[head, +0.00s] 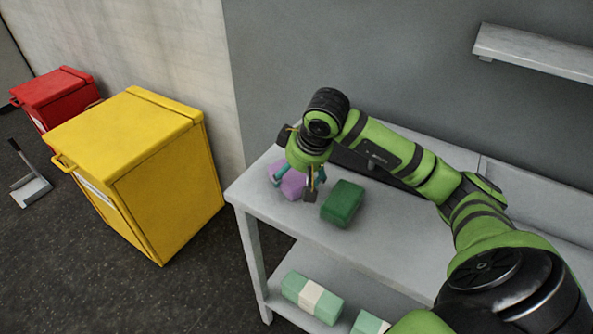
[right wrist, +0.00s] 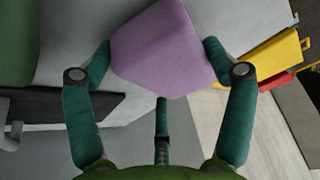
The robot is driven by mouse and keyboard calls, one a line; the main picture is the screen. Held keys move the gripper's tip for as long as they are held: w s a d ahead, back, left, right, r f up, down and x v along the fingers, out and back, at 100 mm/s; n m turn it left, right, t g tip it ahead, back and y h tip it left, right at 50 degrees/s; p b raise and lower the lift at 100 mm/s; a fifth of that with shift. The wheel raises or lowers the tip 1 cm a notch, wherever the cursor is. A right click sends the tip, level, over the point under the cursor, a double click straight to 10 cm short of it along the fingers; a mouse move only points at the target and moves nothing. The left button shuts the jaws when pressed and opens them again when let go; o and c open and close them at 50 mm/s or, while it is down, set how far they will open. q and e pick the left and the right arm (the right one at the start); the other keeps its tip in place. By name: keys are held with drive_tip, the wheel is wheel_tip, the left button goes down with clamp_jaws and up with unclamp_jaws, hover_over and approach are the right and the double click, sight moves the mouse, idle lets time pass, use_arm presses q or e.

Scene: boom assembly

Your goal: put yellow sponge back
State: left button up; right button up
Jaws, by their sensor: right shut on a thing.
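No yellow sponge shows in either view. A purple sponge-like block (head: 292,184) is at the left end of the grey table, and my right gripper (head: 300,184) is over it, pointing down. In the right wrist view, the fingers of my right gripper (right wrist: 160,68) are shut on the purple block (right wrist: 160,45), one on each side. I cannot tell if the block touches the tabletop. A dark green block (head: 342,203) lies on the table just right of the gripper. My left gripper is not in view.
The grey table (head: 400,235) has free room right of the green block. Its lower shelf (head: 355,292) holds light green wrapped packs (head: 311,297). A yellow bin (head: 140,165) and a red bin (head: 55,92) stand left. A wall shelf (head: 540,52) is upper right.

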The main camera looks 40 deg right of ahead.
drive_tip(key=shift+s+f+b, duration=0.1)
drive_tip(key=shift+f+b, duration=0.3)
drive_tip(key=shift+b, duration=0.05)
drive_tip(key=o, duration=0.8)
drive_tip(key=shift+r, duration=0.1)
drive_tip(key=shift+r+p, duration=0.35)
drive_tip(key=shift+p, duration=0.2)
drive_tip(key=shift+r, duration=0.35)
drive_tip(key=v, duration=1.1)
drive_tip(key=shift+b, duration=0.45)
drive_tip(key=shift+r, duration=0.1)
